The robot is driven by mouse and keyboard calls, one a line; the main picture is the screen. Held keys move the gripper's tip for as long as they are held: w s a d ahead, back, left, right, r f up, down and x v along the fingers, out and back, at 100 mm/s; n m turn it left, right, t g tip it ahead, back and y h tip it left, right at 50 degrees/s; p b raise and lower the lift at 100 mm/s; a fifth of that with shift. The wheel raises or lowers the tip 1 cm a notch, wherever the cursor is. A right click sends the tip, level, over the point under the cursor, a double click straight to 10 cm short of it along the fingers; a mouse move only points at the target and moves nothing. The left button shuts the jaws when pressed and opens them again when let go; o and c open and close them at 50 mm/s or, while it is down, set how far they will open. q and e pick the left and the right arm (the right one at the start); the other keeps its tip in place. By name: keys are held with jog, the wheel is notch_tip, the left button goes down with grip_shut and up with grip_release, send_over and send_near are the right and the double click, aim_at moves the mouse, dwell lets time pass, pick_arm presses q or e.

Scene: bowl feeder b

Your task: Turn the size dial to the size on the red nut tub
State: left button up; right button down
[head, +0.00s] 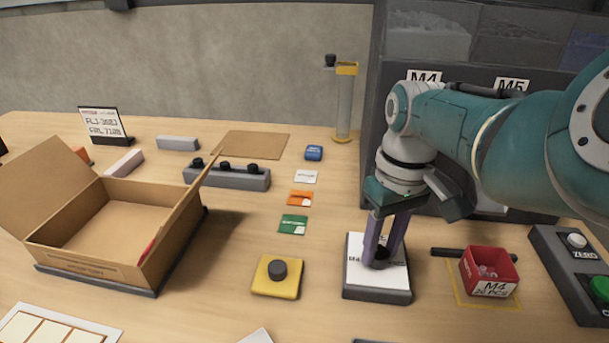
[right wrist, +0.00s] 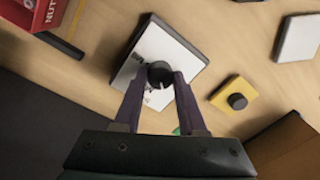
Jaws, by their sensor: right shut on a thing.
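The size dial is a black knob (head: 379,258) on a white-topped grey block (head: 377,283) in front of the dark cabinet. My right gripper (head: 380,262) reaches down from above and is shut on the knob. In the right wrist view the fingers (right wrist: 160,82) close on both sides of the knob (right wrist: 159,74), over the white plate (right wrist: 164,47). Most print on the plate is hidden by the fingers or too small to read. The red nut tub (head: 489,271) stands right of the dial and is marked M4. My left gripper is not in view.
A yellow block with a black knob (head: 277,277) stands left of the dial. An open cardboard box (head: 110,218) is at the left. A control box with buttons (head: 577,270) is at the right edge. Small coloured cards (head: 293,224) lie mid-table. A black bar (head: 445,252) lies by the tub.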

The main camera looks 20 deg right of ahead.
jog(key=n, duration=0.5)
jog(key=shift+n, duration=1.6)
jog(key=shift+w, duration=0.1)
jog(key=shift+n, duration=0.3)
jog(key=shift+c, duration=2.4)
grip_release()
